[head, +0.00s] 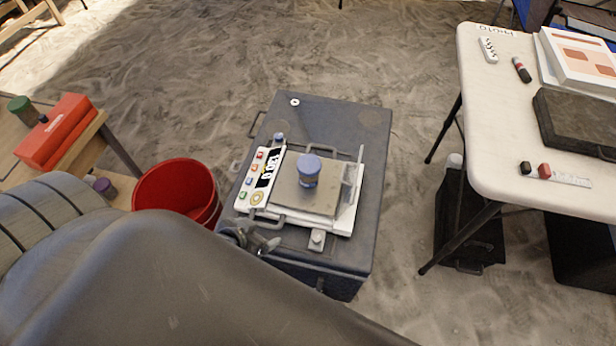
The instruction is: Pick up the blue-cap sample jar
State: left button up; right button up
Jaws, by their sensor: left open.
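The blue-cap sample jar (309,171) stands upright on the plate of a white scale (343,219) with a dark display. The scale sits on a dark grey case (372,130). My left arm comes in from the lower left and covers much of the lower picture. My left gripper (262,244) is at the front left edge of the case, below and left of the jar. It is open and apart from the jar, partly hidden behind my arm. My right gripper is not in view.
A red bucket (176,187) stands left of the case. A wooden table with a red box (60,130) and a green-capped jar (22,109) is further left. A white table (500,180) with books, a dark case and markers stands on the right. Sandy floor lies between.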

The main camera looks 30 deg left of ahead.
pick_arm(q)
jog(key=w+d+r+t+h, duration=0.15)
jog(key=w+r+t, duration=0.3)
jog(key=r, duration=0.65)
jog(key=t, duration=0.1)
send_near(304, 170)
jog(key=shift+y, duration=0.25)
jog(key=x, duration=0.7)
jog(key=shift+s+f, duration=0.2)
jog(key=shift+f, duration=0.15)
jog(key=shift+r+x, duration=0.2)
jog(key=shift+x, duration=1.25)
jog(key=shift+r+x, duration=0.15)
jog(key=shift+x, duration=1.25)
jog(key=shift+w+d, duration=0.15)
jog(key=shift+d, duration=0.05)
jog(key=c, duration=1.2)
